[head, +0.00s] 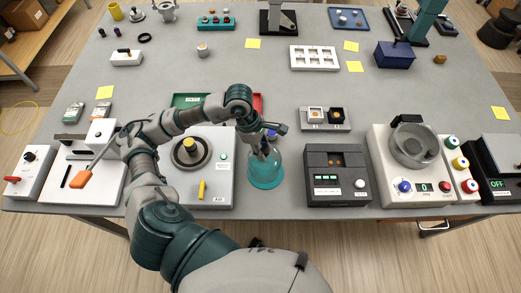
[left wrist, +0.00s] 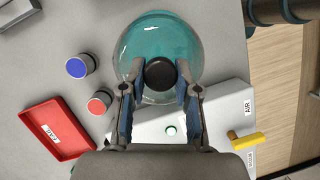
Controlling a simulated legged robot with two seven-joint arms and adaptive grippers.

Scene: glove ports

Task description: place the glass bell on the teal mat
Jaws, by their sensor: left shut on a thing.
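The glass bell (head: 265,172) is a clear dome with a black knob (left wrist: 160,74) on top. My left gripper (head: 263,148) is shut on that knob from above, one finger on each side in the left wrist view. A round teal mat (head: 266,184) shows through the glass, directly beneath the bell. In the left wrist view the teal fills most of the dome (left wrist: 150,38). I cannot tell whether the bell's rim touches the mat or hangs just above it. My right gripper is out of view.
A white box (head: 221,165) with a yellow handle (head: 202,188) stands close left of the bell. A dark device (head: 338,190) stands to the right. A blue-capped jar (left wrist: 80,67), a red-capped jar (left wrist: 98,103) and a red tray (left wrist: 37,116) are behind. The table's front edge is near.

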